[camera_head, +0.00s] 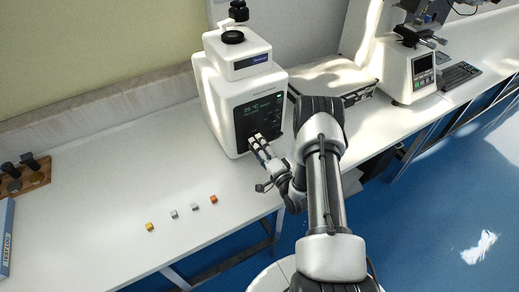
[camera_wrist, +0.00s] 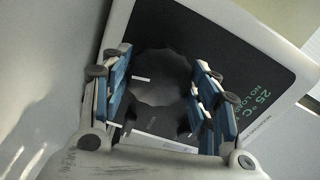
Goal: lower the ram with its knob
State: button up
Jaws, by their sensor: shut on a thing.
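A white tester (camera_head: 225,85) with a black front panel (camera_head: 257,115) stands on the bench. The panel also fills much of the wrist view (camera_wrist: 235,50), with lit text reading about 25 °C. A dark, scalloped round knob (camera_wrist: 160,75) sits on the panel between my fingers. My gripper (camera_head: 257,143) is at the lower part of the panel, with its fingers on both sides of the knob, shut on it; it shows in the wrist view too (camera_wrist: 165,95). My fingers hide the knob in the head view. I cannot make out the ram.
Several small cubes, including a yellow one (camera_head: 150,227) and an orange one (camera_head: 213,198), lie on the white bench (camera_head: 110,190). A wooden rack (camera_head: 28,177) is at far left. Another tester (camera_head: 408,72) and a keyboard (camera_head: 462,76) stand at right. The bench's left middle is clear.

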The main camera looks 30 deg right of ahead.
jog(key=n+b, duration=0.1)
jog(key=n, duration=0.2)
jog(key=shift+f, duration=0.1)
jog(key=shift+n, duration=0.5)
jog(key=o, duration=1.1)
jog(key=shift+c, duration=0.2)
jog(key=s, duration=1.2)
jog(key=shift+d, duration=0.2)
